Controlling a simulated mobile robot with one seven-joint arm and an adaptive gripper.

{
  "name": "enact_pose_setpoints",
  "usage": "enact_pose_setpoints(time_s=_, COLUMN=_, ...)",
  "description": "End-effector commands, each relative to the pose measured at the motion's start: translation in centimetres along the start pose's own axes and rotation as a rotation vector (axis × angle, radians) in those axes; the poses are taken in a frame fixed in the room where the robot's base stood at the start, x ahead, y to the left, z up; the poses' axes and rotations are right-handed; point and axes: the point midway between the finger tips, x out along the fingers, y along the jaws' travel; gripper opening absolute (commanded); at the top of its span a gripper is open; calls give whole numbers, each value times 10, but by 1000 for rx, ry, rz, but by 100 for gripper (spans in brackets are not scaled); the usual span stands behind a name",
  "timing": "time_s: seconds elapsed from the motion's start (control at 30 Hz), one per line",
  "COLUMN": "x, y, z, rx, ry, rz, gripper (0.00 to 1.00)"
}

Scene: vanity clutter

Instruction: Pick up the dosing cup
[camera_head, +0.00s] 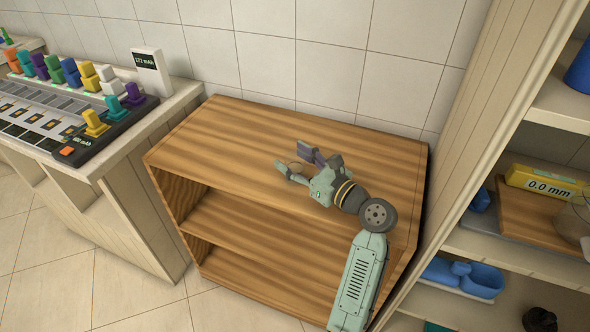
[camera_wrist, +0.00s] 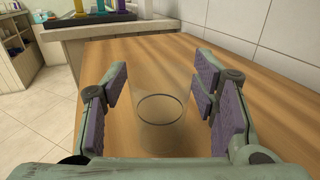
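The dosing cup appears as a clear, see-through cup (camera_wrist: 161,122) standing upright on the wooden shelf unit's top (camera_wrist: 140,60). In the wrist view it is between the two purple-padded fingers of my gripper (camera_wrist: 160,108), with space visible on both sides. My gripper is open around it. In the head view my gripper (camera_head: 294,163) is low over the wooden top, and the cup (camera_head: 296,170) shows faintly between the fingers. The cup's clear walls are hard to make out.
A counter (camera_head: 165,113) with a device (camera_head: 60,120) bearing colored knobs stands to the left. A tiled wall (camera_head: 300,50) is behind the wooden top. The wooden top's left part is clear.

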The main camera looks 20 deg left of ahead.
Motion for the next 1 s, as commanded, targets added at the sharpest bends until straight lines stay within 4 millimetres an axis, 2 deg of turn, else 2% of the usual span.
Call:
enact_pose_setpoints(time_s=0.07, x=0, y=0, z=0, rx=0, ry=0, rz=0, gripper=46)
enact_pose_setpoints(time_s=0.6, x=0, y=0, z=0, rx=0, ry=0, rz=0, gripper=11)
enact_pose_setpoints(time_s=0.87, x=0, y=0, z=3, rx=-2, ry=-1, rz=0, gripper=11)
enact_pose_setpoints(time_s=1.0, x=0, y=0, z=22, rx=-7, ry=-4, rz=0, gripper=11)
